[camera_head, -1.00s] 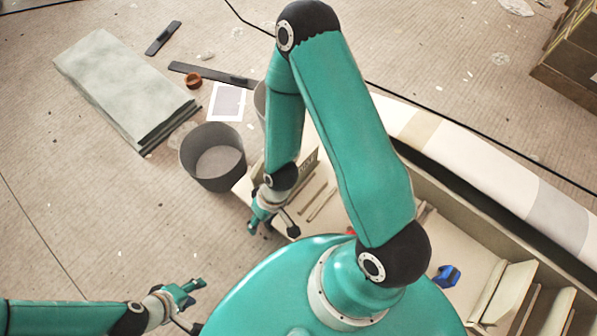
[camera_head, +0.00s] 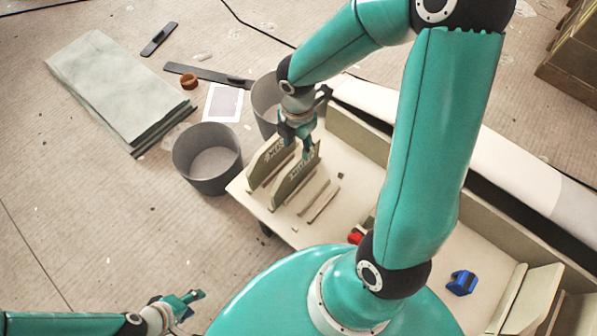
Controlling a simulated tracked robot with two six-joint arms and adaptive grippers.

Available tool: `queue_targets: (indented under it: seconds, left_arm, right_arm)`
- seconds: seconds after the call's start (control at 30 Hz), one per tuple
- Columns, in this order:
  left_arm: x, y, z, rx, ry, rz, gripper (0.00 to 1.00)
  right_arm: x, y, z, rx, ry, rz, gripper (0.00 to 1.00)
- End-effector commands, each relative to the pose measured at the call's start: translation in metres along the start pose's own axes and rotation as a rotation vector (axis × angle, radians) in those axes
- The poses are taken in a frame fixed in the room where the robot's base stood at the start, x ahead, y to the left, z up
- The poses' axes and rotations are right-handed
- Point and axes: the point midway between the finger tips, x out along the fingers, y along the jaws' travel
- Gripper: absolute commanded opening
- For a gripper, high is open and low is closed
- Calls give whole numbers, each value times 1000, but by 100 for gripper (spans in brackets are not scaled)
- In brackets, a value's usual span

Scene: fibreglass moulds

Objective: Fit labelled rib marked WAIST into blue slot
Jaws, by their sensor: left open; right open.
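Two olive-green labelled ribs stand upright side by side on the pale bench: a left rib (camera_head: 258,171) and a right rib (camera_head: 291,187). My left gripper (camera_head: 197,301) is open and empty, low at the left.
A red piece (camera_head: 356,236) is partly hidden by my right arm. Thin strips (camera_head: 323,204) lie on the bench (camera_head: 255,207) right of the ribs. A grey bucket (camera_head: 208,160) stands left of it, with another bucket (camera_head: 262,100) behind. Upright panels (camera_head: 528,300) stand at the lower right.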

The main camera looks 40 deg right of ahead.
Motion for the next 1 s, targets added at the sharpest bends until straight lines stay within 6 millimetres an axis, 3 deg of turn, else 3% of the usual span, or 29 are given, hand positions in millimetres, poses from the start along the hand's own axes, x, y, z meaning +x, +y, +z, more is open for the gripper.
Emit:
queue_targets:
  seconds: [0.03,0.23,0.57,0.83,1.0]
  left_arm:
    - [6,-2,0,0,0,0,45]
    - [18,-7,0,0,0,0,45]
    - [25,-9,0,0,0,0,45]
    - [39,-14,0,0,0,0,45]
    - [41,-15,0,0,0,0,45]
  right_arm:
    - [16,-2,-1,1,4,-6,46]
    - [56,0,-1,2,3,-3,46]
    - [79,1,-1,3,3,0,46]
    - [117,6,0,4,3,-2,46]
    - [124,7,1,5,3,1,46]
